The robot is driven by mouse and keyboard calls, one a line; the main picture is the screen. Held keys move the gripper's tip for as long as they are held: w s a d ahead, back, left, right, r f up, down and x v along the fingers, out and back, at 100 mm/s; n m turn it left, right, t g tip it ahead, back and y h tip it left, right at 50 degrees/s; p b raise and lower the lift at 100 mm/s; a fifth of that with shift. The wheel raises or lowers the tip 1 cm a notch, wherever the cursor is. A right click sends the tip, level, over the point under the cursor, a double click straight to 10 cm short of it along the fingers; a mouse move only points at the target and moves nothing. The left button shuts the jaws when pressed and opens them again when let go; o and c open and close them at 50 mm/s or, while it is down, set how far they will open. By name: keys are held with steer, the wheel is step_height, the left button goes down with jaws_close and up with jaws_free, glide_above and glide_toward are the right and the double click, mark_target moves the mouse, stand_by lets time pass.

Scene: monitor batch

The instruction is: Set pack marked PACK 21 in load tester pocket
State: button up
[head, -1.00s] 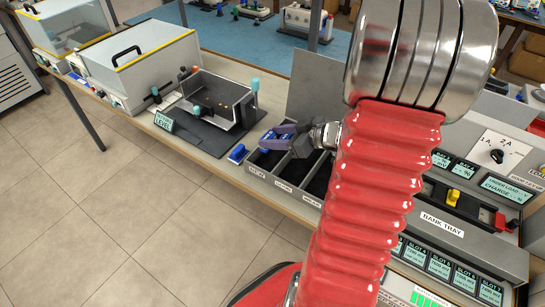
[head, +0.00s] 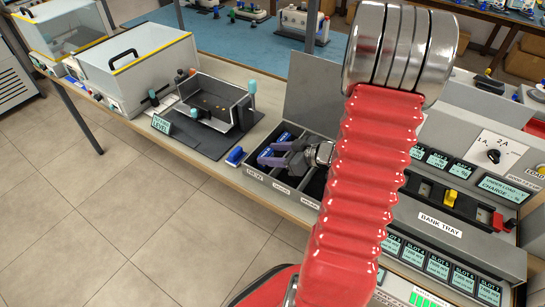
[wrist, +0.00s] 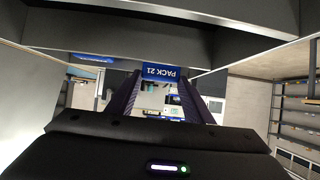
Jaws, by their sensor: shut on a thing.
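A blue pack marked PACK 21 (wrist: 163,71) is between my fingertips in the wrist view, its label upside down there. My gripper (head: 266,156) is shut on it, over the front of the labelled bins (head: 268,189) in the head view. The held pack (head: 265,153) is partly hidden by the purple fingers. The load tester (head: 497,150), with a 1A/2A knob and an under-load display, stands at the right. A dark slot with a yellow part (head: 450,198) lies in front of it. I cannot tell whether that slot is its pocket.
Another blue item (head: 283,138) shows in the bins behind my gripper. A small blue block (head: 235,156) lies left of the bins. An open grey tray fixture (head: 215,108) stands farther left. A bank tray (head: 440,226) with slot displays is at the right. My red arm hides the middle.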

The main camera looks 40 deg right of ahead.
steer(key=shift+f, duration=0.85)
steer(key=shift+f, duration=0.2)
steer(key=o, duration=1.1)
steer(key=v, duration=1.3)
steer(key=shift+s+d+r, duration=0.15)
steer(key=shift+s, duration=0.2)
steer(key=shift+w, duration=0.1)
